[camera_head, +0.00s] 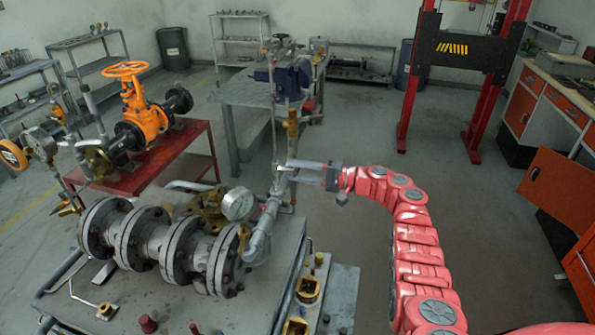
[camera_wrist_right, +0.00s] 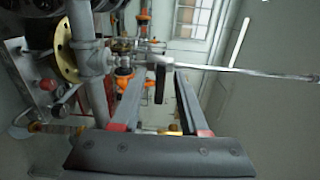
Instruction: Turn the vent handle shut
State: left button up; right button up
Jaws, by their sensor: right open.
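My right gripper (camera_head: 287,171) reaches in from the right at the upright pipe of the grey valve assembly, its two fingers apart. In the right wrist view the open fingers (camera_wrist_right: 159,75) stand on either side of a short dark bar (camera_wrist_right: 160,84), which looks like the vent handle. The bar joins a grey fitting (camera_wrist_right: 154,60) on the pipe, and a thin rod (camera_wrist_right: 250,72) runs from that fitting. I cannot tell whether either finger touches the bar. In the head view the handle is too small to make out. My left gripper is not in view.
A pressure gauge (camera_head: 238,204) and large grey flanges (camera_head: 165,247) stand left of my gripper. An orange handwheel valve (camera_head: 140,110) sits on a red table (camera_head: 185,152).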

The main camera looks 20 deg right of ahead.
jog(key=b+v, duration=0.5)
jog(key=v, duration=1.2)
jog(key=shift+s+d+f, duration=0.1)
jog(key=shift+d, duration=0.05)
